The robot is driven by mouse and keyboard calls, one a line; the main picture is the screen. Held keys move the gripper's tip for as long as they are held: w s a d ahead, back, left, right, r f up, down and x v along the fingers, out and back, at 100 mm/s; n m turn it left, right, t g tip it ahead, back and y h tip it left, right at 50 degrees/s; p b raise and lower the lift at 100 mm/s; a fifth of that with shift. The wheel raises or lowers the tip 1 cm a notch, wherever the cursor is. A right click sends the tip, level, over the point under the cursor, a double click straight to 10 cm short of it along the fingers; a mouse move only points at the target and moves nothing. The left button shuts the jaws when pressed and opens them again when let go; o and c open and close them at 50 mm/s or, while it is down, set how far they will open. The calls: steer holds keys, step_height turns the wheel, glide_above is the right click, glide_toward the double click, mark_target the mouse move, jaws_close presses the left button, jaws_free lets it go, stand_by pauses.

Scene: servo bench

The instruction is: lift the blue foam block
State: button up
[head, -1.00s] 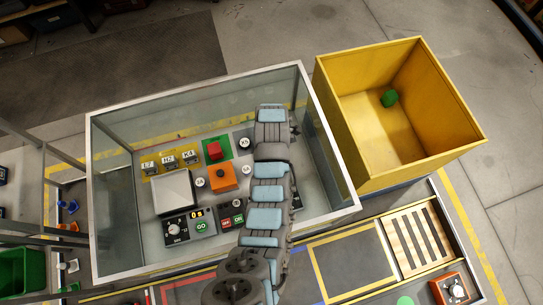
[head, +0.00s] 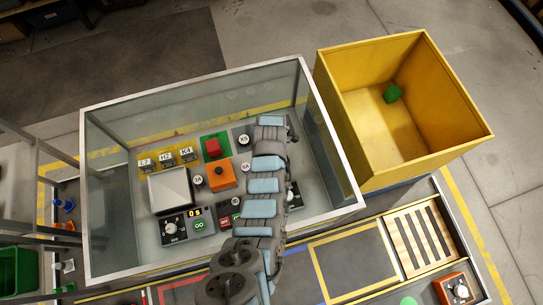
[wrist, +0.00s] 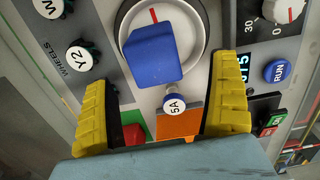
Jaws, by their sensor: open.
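The blue foam block (wrist: 155,58) shows in the wrist view, on a round pale plate (wrist: 193,35) with a red mark. My gripper (wrist: 165,85) is open and empty, its two yellow fingers spread to either side in the picture, with the block between and slightly beyond their tips. I cannot tell how high the fingers are above the block. In the head view my arm reaches into the glass-walled case (head: 330,170) and hides the block, the round plate and the gripper's fingers.
Around the plate are a 5A knob (wrist: 173,103), an orange block (head: 222,176), a red block (head: 212,148) on a green pad, a Y2 knob (wrist: 78,54) and a blue RUN button (wrist: 277,71). The case's metal rim (head: 322,110) surrounds them. A yellow bin (head: 365,120) stands right.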

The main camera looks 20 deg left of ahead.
steer(key=shift+w+a+f+b, duration=0.1)
steer(key=shift+w+f+b, duration=0.1)
steer(key=shift+f+b, duration=0.4)
steer(key=shift+w+a+f+b, duration=0.15)
steer(key=shift+f+b, duration=0.1)
steer(key=shift+f, duration=0.6)
steer(key=shift+d+f+b, duration=0.15)
steer(key=shift+f+b, duration=0.2)
steer(key=shift+f, duration=0.65)
steer(key=c, duration=1.3)
steer(key=shift+o, duration=0.2)
steer(key=shift+r, duration=0.1)
